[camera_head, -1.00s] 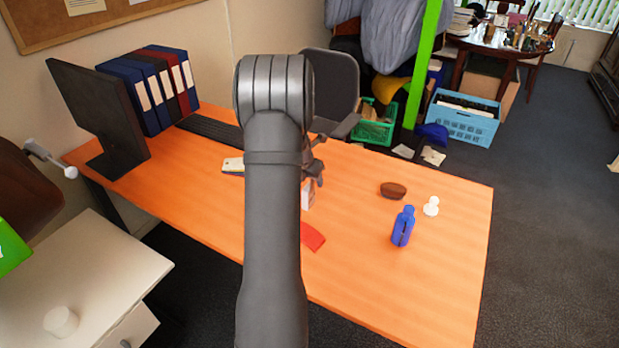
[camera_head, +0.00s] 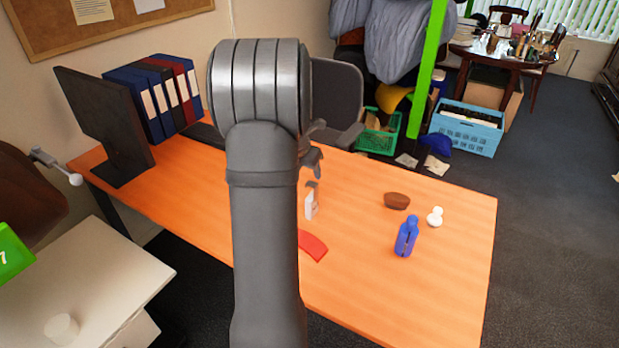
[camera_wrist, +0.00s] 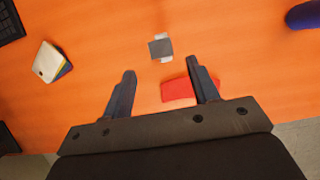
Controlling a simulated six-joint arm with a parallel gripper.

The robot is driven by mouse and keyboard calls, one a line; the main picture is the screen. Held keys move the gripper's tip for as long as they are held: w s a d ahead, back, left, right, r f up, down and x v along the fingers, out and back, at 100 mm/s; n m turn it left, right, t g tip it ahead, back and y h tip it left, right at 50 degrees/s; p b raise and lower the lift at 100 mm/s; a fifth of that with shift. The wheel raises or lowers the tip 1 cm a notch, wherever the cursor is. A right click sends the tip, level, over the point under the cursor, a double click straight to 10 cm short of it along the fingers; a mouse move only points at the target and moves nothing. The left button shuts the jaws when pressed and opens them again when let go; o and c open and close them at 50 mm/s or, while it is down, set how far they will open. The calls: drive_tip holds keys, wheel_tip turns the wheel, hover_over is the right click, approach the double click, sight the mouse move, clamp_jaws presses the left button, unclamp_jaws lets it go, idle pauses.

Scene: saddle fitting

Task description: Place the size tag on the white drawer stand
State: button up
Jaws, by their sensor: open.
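The white drawer stand (camera_head: 105,275) is at the lower left in the head view, with a small white cylinder (camera_head: 61,328) on its top. I cannot tell for sure which thing is the size tag. A flat red piece (camera_head: 313,246) lies on the orange desk; it also shows in the wrist view (camera_wrist: 176,90), partly behind the right finger. A small grey and white item (camera_wrist: 160,47) is just beyond my fingertips there and shows in the head view (camera_head: 311,203). My gripper (camera_wrist: 160,66) is open and empty above the desk; my arm mostly hides it in the head view.
A blue bottle (camera_head: 406,238), brown bowl-like item (camera_head: 397,201) and white figure (camera_head: 435,217) stand on the right of the desk. A monitor (camera_head: 100,125) and binders (camera_head: 160,98) are at its left. A green item marked 7 (camera_head: 12,256) is at the left edge.

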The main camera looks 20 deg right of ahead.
drive_tip(key=shift+o, duration=0.5)
drive_tip(key=shift+v, duration=0.75)
